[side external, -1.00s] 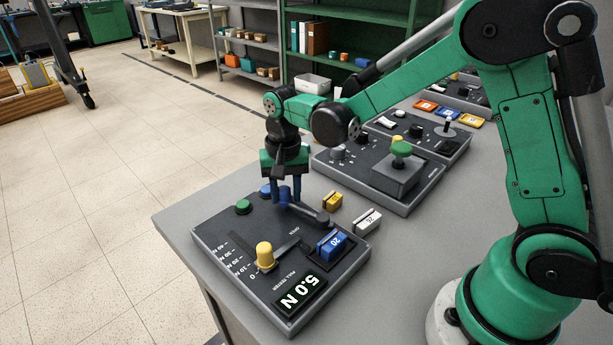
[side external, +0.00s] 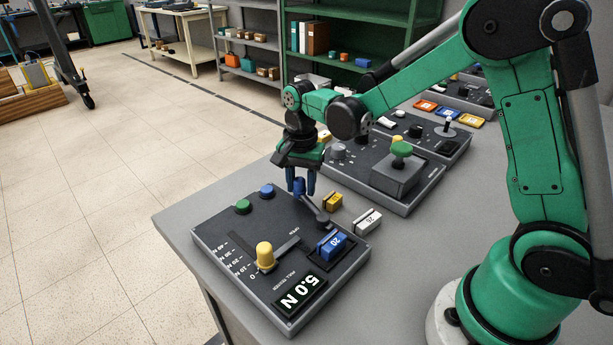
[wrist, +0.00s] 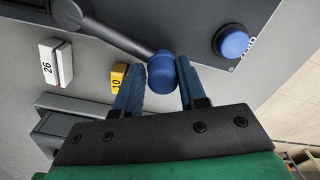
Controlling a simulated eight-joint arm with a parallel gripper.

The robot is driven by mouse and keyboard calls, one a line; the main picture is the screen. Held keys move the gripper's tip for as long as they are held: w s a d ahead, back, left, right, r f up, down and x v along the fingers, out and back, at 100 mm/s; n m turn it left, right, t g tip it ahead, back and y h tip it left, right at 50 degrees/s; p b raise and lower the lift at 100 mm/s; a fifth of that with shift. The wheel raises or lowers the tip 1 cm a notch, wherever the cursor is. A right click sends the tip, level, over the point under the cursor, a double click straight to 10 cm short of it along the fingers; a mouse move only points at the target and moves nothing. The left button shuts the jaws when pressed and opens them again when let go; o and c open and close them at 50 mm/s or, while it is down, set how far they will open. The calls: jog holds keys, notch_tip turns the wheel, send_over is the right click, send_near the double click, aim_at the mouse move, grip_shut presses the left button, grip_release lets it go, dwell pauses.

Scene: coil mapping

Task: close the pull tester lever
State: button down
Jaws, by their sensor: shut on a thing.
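The pull tester (side external: 222,243) is a dark panel at the front of the bench, its display reading 5.0 N. Its lever is a grey arm (wrist: 115,33) with a blue knob (wrist: 161,70), pivoting near the panel's right edge. My gripper (side external: 300,190) points down at the panel's back right edge, with its blue fingers shut on the lever's knob. In the wrist view the knob sits between the fingertips. The OPEN label (side external: 292,232) is visible on the panel, left of the lever.
A yellow slider knob (side external: 264,255), a green button (side external: 243,207) and a blue button (side external: 267,191) are on the panel. A blue block marked 20 (side external: 332,244) sits in a slot. A yellow block (side external: 332,201) and a white block (side external: 367,220) lie close on the right.

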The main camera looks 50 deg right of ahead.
jog(key=c, duration=0.6)
grip_release()
jog(key=shift+r, duration=2.8)
